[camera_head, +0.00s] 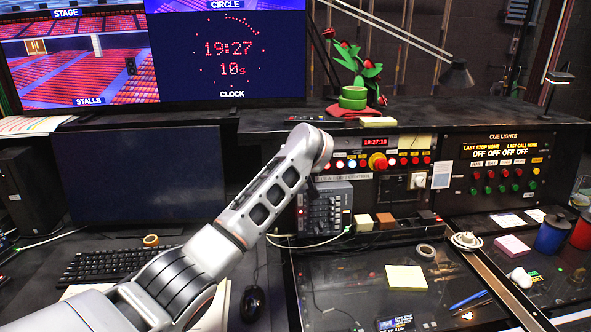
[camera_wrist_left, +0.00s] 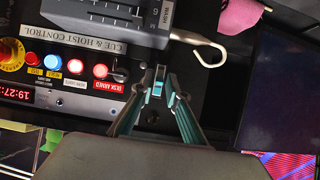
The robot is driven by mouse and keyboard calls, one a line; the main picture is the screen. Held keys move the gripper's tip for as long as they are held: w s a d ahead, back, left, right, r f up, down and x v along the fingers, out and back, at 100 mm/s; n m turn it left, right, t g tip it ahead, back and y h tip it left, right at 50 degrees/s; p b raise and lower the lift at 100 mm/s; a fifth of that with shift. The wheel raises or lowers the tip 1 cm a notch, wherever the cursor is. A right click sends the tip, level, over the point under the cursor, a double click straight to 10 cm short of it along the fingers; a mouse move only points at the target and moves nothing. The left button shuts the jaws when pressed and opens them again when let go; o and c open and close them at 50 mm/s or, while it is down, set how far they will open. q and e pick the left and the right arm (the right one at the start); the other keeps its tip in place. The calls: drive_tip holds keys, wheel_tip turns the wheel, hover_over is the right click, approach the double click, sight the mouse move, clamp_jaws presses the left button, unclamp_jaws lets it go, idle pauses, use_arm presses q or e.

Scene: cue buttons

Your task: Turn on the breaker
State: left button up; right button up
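No control in view carries a readable breaker label. In the head view my arm hides this gripper. My right gripper is not in view.
A red mushroom button (camera_head: 378,162) and lit buttons line the panel. A grey hoist unit (camera_head: 326,208) stands below, with a pale cable. The cue lights panel (camera_head: 500,170) is to the right. A monitor (camera_head: 140,175), keyboard (camera_head: 110,263) and mouse (camera_head: 251,303) are at left.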

use_arm(q)
drive_tip(key=shift+o, duration=0.2)
drive_tip(key=shift+s+r, duration=0.25)
drive_tip(key=v, duration=1.1)
drive_tip(key=shift+s, duration=0.2)
drive_tip(key=shift+d, duration=0.2)
